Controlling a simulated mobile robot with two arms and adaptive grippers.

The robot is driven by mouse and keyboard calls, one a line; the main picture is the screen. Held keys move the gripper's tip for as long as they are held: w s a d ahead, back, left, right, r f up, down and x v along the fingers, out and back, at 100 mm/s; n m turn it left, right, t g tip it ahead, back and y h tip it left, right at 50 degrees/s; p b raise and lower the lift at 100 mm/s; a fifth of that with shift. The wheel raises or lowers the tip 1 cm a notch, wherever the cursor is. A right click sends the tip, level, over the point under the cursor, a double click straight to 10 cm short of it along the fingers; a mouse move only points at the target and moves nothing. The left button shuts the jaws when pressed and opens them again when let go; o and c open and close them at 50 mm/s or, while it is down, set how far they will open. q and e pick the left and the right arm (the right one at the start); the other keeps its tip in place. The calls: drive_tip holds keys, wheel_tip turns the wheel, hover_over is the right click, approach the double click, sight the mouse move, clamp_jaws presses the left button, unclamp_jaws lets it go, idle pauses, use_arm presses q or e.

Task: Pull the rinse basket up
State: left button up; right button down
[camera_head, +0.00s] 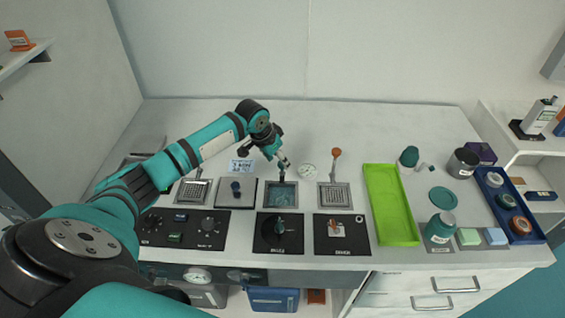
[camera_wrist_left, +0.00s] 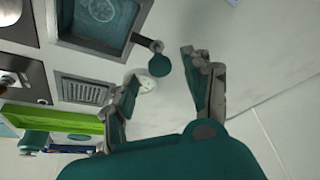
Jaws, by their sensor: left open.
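A square basin (camera_head: 269,203) with a teal, see-through filling stands in the middle of the row of basins. In the left wrist view the basin (camera_wrist_left: 141,17) shows a pale round shape under the surface. A short handle with a teal knob (camera_wrist_left: 160,65) rises at its edge; I take it to be the rinse basket's handle. The basket itself I cannot make out clearly. My left gripper (camera_head: 283,166) is just behind and above this basin. In the left wrist view the left gripper (camera_wrist_left: 168,75) is open, with the knob near the gap between its fingertips. Contact is not visible.
A drained basin (camera_head: 334,196) with an orange-knobbed handle (camera_head: 336,153) stands to the right. A lidded basin (camera_head: 222,200) is to the left. A white dial (camera_head: 309,170) lies near my gripper. A green tray (camera_head: 391,205) is farther right. The back counter is clear.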

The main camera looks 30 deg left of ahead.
use_arm(q)
drive_tip(key=x, duration=0.2)
drive_tip(key=shift+w+f, duration=0.1)
drive_tip(key=shift+f, duration=0.2)
drive_tip(key=shift+x, duration=0.8)
drive_tip(key=c, duration=0.7)
clamp_jaws()
use_arm(e)
drive_tip(key=shift+s+r, duration=0.2)
drive_tip(key=shift+s, duration=0.1)
